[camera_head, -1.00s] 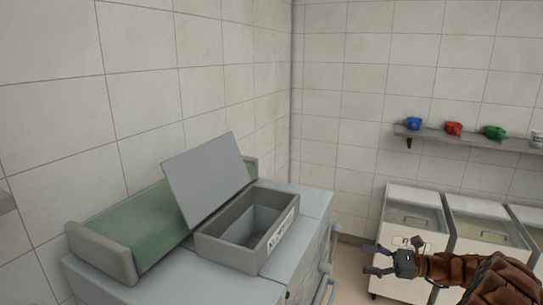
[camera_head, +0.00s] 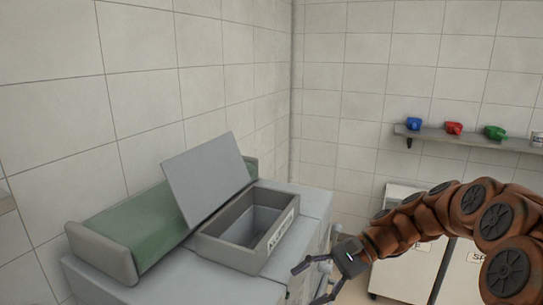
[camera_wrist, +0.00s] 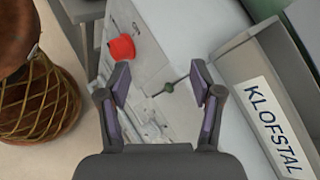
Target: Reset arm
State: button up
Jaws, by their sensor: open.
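My gripper (camera_head: 312,283) is open and empty at the lower middle of the head view, just right of the grey counter unit's front. My brown arm reaches to it from the right edge. In the wrist view my gripper (camera_wrist: 160,84) has its two fingers spread apart with nothing between them.
A grey open bin (camera_head: 208,243) with its lid (camera_head: 207,180) raised stands on the counter unit; its label reads KLOFSTAL in the wrist view (camera_wrist: 272,127). A green padded piece (camera_head: 135,230) lies behind it. A wall shelf (camera_head: 470,139) holds coloured scoops. White chests stand behind my arm.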

jog(key=s+a+n+h, duration=0.1)
jog(key=s+n+h, duration=0.25)
jog(key=s, duration=0.55)
jog(key=s+d+f+n+t+h, duration=0.1)
jog(key=s+d+h, duration=0.3)
jog(key=s, duration=0.5)
jog(key=s+d+f+n+h, duration=0.4)
jog(key=s+d+h, duration=0.1)
jog(key=s+d, duration=0.2)
jog(key=shift+s+f+t, duration=0.15)
jog(key=shift+s+t, duration=0.25)
jog(key=shift+s, duration=0.5)
jog(key=shift+d, duration=0.1)
